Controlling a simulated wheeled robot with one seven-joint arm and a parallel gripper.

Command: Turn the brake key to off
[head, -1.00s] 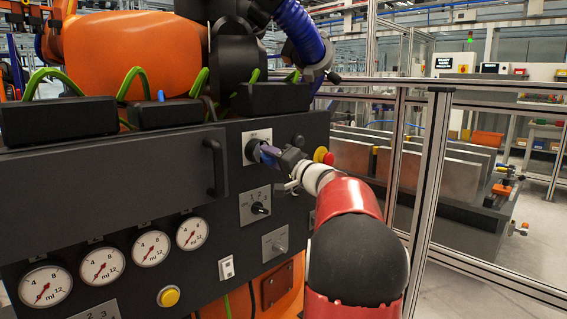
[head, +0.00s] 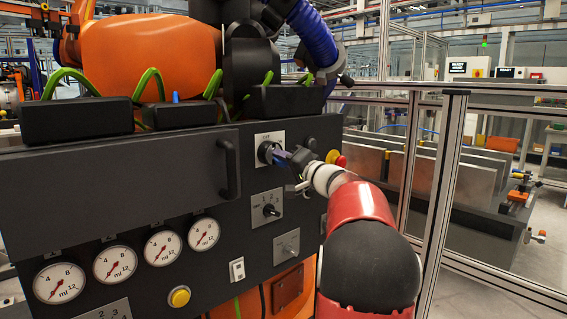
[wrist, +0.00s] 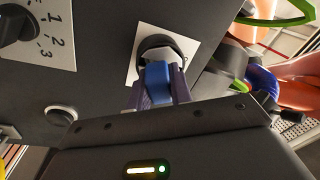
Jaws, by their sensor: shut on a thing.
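The brake key shows in the wrist view as a blue grip (wrist: 157,82) standing in a round lock on a white plate (wrist: 190,42). The plate (head: 266,139) also shows at the top right of the dark panel in the head view, its lettering too small to read. My gripper (wrist: 159,93) has its two purple fingers on either side of the blue key and is shut on it. In the head view my gripper (head: 280,155) reaches the lock from the right. The fingers hide part of the key, and I cannot tell its exact angle.
Below the lock is a black selector knob (head: 270,210) on a numbered plate. A red and yellow button (head: 337,158) sits close to my wrist. A black handle (head: 229,168) sticks out on the left. An aluminium fence post (head: 436,190) stands right of my arm.

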